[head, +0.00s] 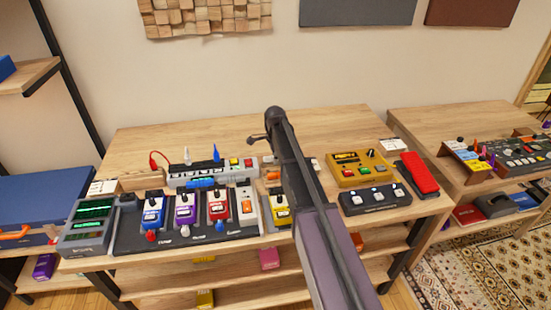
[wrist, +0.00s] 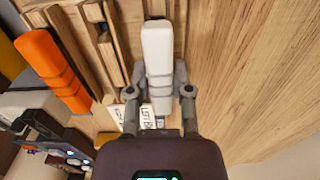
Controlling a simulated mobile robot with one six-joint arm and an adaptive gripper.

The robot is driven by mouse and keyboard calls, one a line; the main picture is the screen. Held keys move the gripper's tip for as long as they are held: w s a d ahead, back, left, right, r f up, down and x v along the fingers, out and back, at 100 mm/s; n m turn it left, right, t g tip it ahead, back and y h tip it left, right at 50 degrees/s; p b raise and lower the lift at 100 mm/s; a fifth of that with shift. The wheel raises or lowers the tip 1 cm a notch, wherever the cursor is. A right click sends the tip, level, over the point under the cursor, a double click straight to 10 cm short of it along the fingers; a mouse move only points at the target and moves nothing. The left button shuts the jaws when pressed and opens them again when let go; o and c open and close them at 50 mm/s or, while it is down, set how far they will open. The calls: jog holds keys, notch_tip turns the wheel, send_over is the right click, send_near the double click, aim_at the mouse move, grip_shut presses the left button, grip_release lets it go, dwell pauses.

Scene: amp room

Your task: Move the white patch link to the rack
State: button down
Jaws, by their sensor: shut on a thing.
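The white patch link (wrist: 157,48) is held upright in the picture between the two fingers of my gripper (wrist: 160,78) in the wrist view. The gripper is shut on it. A slotted wooden rack (wrist: 108,52) lies just left of the link, and an orange link (wrist: 52,70) rests at the rack's left part. From this angle I cannot tell whether the white link touches the rack. In the head view my gripper (head: 258,139) is over the back of the table, and my arm hides part of the tabletop. I cannot make out the held link there.
The wooden table (head: 330,125) carries a row of pedals, such as a blue pedal (head: 152,210), a yellow box (head: 358,167) and a red pedal (head: 419,172). A printed card (wrist: 125,119) lies below the gripper in the wrist view. Bare wood (wrist: 245,80) is free to the right.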

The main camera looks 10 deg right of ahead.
jog(key=shift+s+f, duration=0.1)
jog(key=shift+s, duration=0.2)
jog(key=c, duration=0.7)
grip_release()
jog(key=shift+o, duration=1.3)
jog(key=shift+w+f, duration=0.1)
jog(key=shift+w, duration=0.1)
jog(key=o, duration=0.4)
jog(key=shift+w, duration=0.1)
jog(key=shift+r+p, duration=3.55)
jog(key=shift+p, duration=0.05)
